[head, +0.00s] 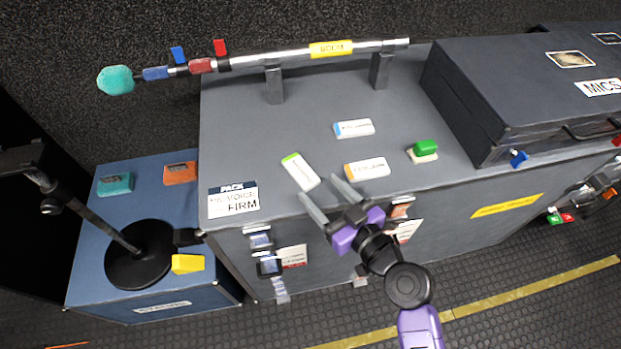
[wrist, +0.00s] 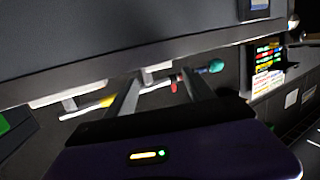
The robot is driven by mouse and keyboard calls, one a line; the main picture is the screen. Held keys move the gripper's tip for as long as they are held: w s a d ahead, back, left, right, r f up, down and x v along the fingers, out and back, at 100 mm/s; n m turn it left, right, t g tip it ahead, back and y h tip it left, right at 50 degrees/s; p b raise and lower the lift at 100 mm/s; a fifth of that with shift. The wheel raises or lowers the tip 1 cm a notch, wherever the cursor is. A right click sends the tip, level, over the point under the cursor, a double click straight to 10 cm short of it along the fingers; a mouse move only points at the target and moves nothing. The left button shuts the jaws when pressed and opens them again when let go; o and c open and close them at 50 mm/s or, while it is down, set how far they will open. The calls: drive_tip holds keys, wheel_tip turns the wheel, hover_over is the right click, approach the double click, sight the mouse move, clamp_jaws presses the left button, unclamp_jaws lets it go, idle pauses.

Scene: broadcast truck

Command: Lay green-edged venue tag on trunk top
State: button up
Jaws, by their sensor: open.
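The green-edged venue tag (head: 301,172) is a white slab with a green end. It lies on the top of a large grey trunk (head: 300,130), near the front edge. My gripper (head: 321,189) is open and empty, its fingertips just to the right of and in front of the tag in the head view. I cannot tell whether a finger touches it. In the wrist view, my gripper (wrist: 160,82) shows both fingers apart, with a pale slab edge between them. No green edge shows on that slab there.
A blue-edged tag (head: 353,128), an orange-edged tag (head: 367,168) and a green button (head: 425,148) are nearby. A boom pole (head: 290,56) lies on supports behind. A dark MICS case (head: 500,90) stands at right. A lower blue case (head: 90,255) holds a round-based stand (head: 140,260).

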drive_tip(key=shift+v, duration=2.4)
drive_tip(key=s+d+f+m+t+h, duration=0.1)
drive_tip(key=s+d+f+m+h, duration=0.2)
drive_tip(key=s+d, duration=0.35)
drive_tip(key=s+d+f+m+h, duration=0.25)
drive_tip(key=s+d+h, duration=0.2)
drive_tip(key=s, duration=0.35)
drive_tip(key=s+d+r+m+h, duration=0.1)
drive_tip(key=s+d+r, duration=0.2)
drive_tip(key=s+r, duration=0.2)
drive_tip(key=s+d+r+m+t+h, duration=0.1)
drive_tip(key=s+r, duration=0.4)
drive_tip(key=s, duration=0.5)
drive_tip(key=shift+s+d+r, duration=0.25)
drive_tip(key=shift+s+d, duration=0.15)
drive_tip(key=shift+d, duration=0.5)
drive_tip(key=shift+h, duration=0.25)
